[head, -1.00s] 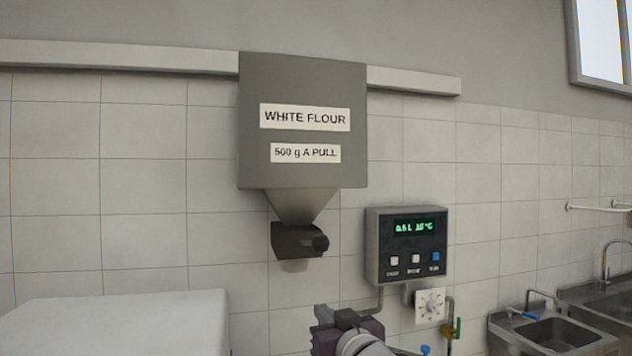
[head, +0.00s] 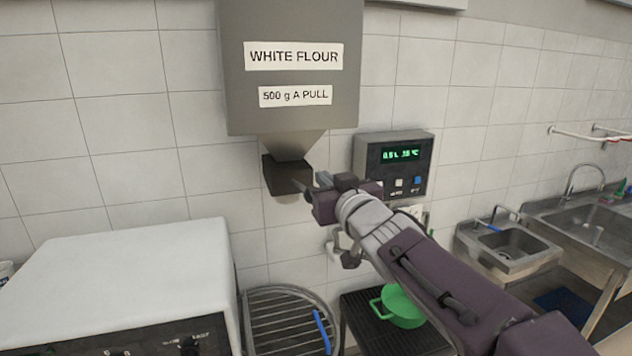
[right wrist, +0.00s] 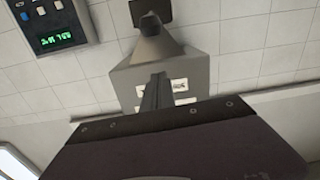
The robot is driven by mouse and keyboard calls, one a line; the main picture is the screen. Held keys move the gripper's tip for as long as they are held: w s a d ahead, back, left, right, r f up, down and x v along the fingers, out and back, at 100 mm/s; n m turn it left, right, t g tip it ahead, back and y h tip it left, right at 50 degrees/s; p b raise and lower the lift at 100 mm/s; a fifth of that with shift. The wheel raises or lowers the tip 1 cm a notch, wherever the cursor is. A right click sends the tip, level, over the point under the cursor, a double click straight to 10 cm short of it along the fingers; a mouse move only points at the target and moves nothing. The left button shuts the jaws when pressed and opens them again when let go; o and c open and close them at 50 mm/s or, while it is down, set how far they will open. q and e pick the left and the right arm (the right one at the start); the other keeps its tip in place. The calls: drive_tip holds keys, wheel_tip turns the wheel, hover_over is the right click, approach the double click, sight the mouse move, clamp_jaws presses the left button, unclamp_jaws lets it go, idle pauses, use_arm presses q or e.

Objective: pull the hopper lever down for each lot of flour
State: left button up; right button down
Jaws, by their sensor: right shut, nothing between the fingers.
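The grey flour hopper (head: 291,115) hangs on the tiled wall, labelled "WHITE FLOUR" and "500 g A PULL". Its funnel ends in a dark outlet block (head: 284,177). My right gripper (head: 308,188) is shut and empty, with its tips at the right side of this block in the picture. The lever cannot be made out in the head view; the gripper covers that side. In the right wrist view the hopper (right wrist: 200,72) appears upside down, with the shut fingers (right wrist: 156,92) in front of it. I cannot tell whether they touch anything. My left gripper is out of view.
A control box with a green display (head: 394,160) is on the wall right of the hopper. Below are a white-topped machine (head: 130,275), a round wire grille (head: 285,315) and a green pot (head: 402,308) on a dark stand. Steel sinks (head: 510,245) stand at the right.

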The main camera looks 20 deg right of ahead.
drive_tip(key=w, duration=0.8)
drive_tip(key=shift+w+a+f, duration=0.15)
drive_tip(key=shift+w, duration=0.15)
drive_tip(key=shift+w+f+b, duration=0.2)
drive_tip(key=shift+f+b, duration=0.15)
drive_tip(key=shift+f, duration=0.3)
drive_tip(key=shift+w+f+b, duration=0.15)
drive_tip(key=shift+f+b, duration=0.2)
drive_tip(key=shift+f, duration=0.25)
drive_tip(key=shift+s+f, duration=0.55)
drive_tip(key=shift+s, duration=0.2)
drive_tip(key=shift+w+f, duration=0.15)
drive_tip(key=shift+w, duration=0.05)
